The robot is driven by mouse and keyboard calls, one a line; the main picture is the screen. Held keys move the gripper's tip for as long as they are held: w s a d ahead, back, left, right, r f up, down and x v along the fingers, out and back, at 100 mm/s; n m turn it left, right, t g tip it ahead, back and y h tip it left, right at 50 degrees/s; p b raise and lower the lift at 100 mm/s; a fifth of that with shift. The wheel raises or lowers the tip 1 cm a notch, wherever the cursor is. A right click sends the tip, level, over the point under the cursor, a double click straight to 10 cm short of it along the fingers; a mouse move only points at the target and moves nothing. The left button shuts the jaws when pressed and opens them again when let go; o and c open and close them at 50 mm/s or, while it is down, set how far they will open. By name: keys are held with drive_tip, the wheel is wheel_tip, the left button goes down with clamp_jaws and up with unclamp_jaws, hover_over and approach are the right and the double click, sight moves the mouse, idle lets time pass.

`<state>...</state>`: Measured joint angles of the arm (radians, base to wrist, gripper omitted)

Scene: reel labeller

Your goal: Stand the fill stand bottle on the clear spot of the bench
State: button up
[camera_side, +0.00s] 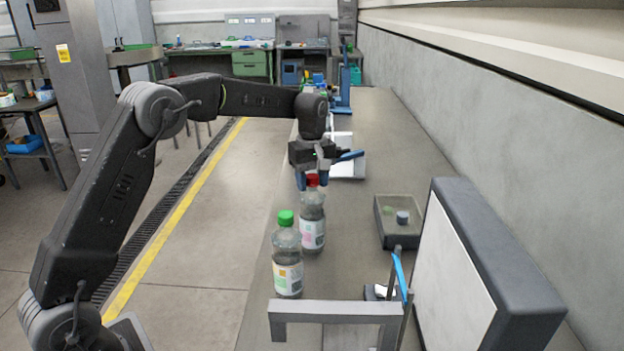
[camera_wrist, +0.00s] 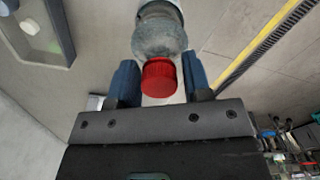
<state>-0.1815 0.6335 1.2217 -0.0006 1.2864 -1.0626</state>
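A clear bottle with a red cap (camera_side: 312,215) stands upright on the bench (camera_side: 385,130). My gripper (camera_side: 313,181) is right above it, with its blue fingers on either side of the red cap. In the wrist view, the red cap (camera_wrist: 160,78) lies between the two fingers (camera_wrist: 160,88), with narrow gaps, and I see no clear contact. A second clear bottle, with a green cap (camera_side: 287,262), stands nearer the camera, upright and apart from my gripper. I cannot tell which bottle the task names.
A grey bracket (camera_side: 335,312) is in front of the green-capped bottle. A large dark-edged panel (camera_side: 455,270) stands at right. An open grey tray (camera_side: 400,232) holding a small round item lies before it. A white box (camera_side: 347,165) is behind my gripper. Bare bench shows between the red-capped bottle and tray.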

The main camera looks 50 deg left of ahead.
drive_tip(key=shift+o, duration=0.9)
wheel_tip(320, 180, up, 12)
drive_tip(key=s+d+r+m+t, duration=0.1)
drive_tip(key=s+d+r+m, duration=0.25)
drive_tip(key=s, duration=0.35)
drive_tip(key=s+d+f+m+t, duration=0.1)
drive_tip(key=s+d+f+m, duration=0.1)
drive_tip(key=s, duration=0.6)
drive_tip(key=s+d+f+m+t, duration=0.2)
drive_tip(key=s+f+m, duration=0.2)
drive_tip(key=s, duration=0.5)
drive_tip(key=s+d+f+m+t, duration=0.1)
drive_tip(key=s+d+f+m, duration=0.1)
drive_tip(key=s, duration=0.6)
drive_tip(key=f+m, duration=0.1)
drive_tip(key=m, duration=0.1)
drive_tip(key=shift+s+m+t, duration=0.2)
drive_tip(key=shift+m+t, duration=0.1)
drive_tip(key=shift+m, duration=0.05)
